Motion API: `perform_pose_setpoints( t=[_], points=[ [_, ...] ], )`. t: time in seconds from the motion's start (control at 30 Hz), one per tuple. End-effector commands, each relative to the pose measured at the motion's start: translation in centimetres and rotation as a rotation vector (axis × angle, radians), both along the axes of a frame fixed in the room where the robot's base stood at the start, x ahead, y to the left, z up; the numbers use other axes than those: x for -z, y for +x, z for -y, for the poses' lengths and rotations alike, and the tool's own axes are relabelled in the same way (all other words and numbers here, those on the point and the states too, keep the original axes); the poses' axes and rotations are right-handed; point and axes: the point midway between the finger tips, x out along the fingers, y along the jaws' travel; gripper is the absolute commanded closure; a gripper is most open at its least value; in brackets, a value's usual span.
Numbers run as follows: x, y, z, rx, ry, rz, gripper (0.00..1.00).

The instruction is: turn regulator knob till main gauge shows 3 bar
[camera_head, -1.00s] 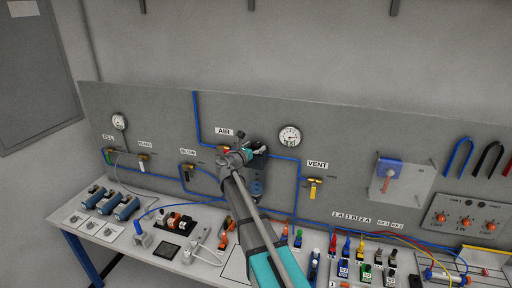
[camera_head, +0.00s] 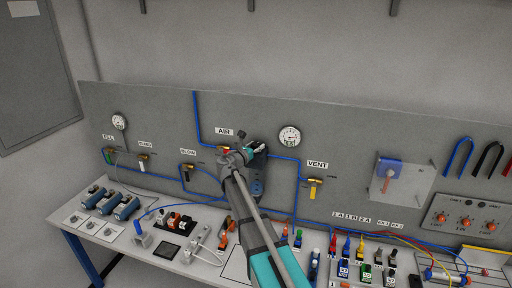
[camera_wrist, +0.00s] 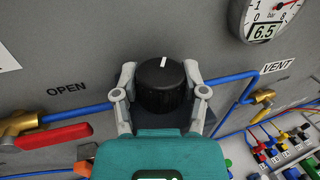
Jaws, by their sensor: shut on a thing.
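The black regulator knob (camera_wrist: 160,92) stands between the fingers of my gripper (camera_wrist: 160,70) in the wrist view. The fingers are shut on its two sides. The white mark on the knob points almost straight up in that view. The main gauge (camera_wrist: 272,16) is at the upper right, partly cut off, and its digital window reads 6.5 with "bar" above it. It shows whole in the head view (camera_head: 290,136), too small to read there. My gripper (camera_head: 246,152) covers most of the regulator in the head view.
A red-handled valve (camera_wrist: 52,136) marked OPEN is left of the knob. The yellow VENT valve (camera_head: 314,188) is to the right. Blue tubing (camera_head: 196,110) runs along the panel. Several blocks and connectors crowd the bench below. A second gauge (camera_head: 119,122) hangs at the left.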

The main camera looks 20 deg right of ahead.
Motion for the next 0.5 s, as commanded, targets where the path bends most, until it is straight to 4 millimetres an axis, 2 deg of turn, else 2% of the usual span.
perform_pose_setpoints(
  t=[0.27,0.5],
  points=[
    [-0.02,-0.13,0.08,-0.047,-0.001,0.0,0.92],
    [-0.02,-0.25,0.14,-0.159,-0.002,0.0,0.92]
  ],
)
